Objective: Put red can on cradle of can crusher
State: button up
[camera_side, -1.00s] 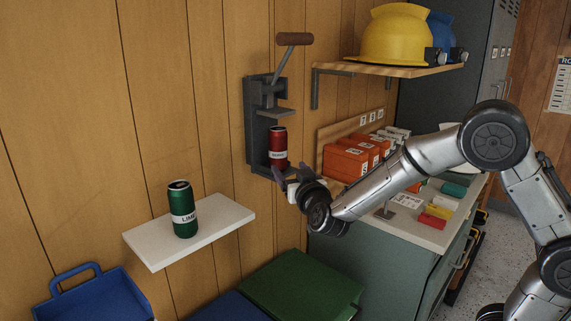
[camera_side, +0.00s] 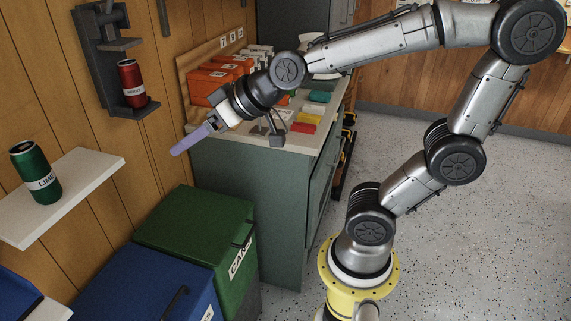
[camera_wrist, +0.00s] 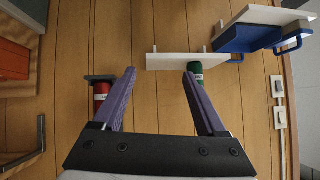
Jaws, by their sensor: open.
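The red can (camera_side: 131,83) stands upright on the bottom ledge, the cradle, of the dark grey can crusher (camera_side: 93,58) on the wooden wall. In the wrist view, which looks upside down, the red can (camera_wrist: 101,92) is partly hidden behind my left finger. My gripper (camera_side: 180,147) is open and empty, in the air to the right of and below the crusher, clear of the can. Its purple fingers are spread in the wrist view (camera_wrist: 158,73).
A green can (camera_side: 35,172) stands on a white shelf (camera_side: 90,172) at left. A green bin (camera_side: 190,235) and a blue bin (camera_side: 150,285) stand below. A cabinet (camera_side: 235,200) with orange boxes (camera_side: 205,86) and small coloured blocks is behind my gripper.

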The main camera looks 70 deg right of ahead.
jog(key=s+d+f+g, duration=0.1)
jog(key=s+f+g, duration=0.1)
jog(key=s, duration=0.6)
jog(key=s+d+f+g+h, duration=0.1)
jog(key=s+d+f+g, duration=0.1)
jog(key=s, duration=0.6)
jog(key=shift+s+d+f+g, duration=0.2)
jog(key=shift+f+g, duration=0.2)
jog(key=shift+f, duration=0.1)
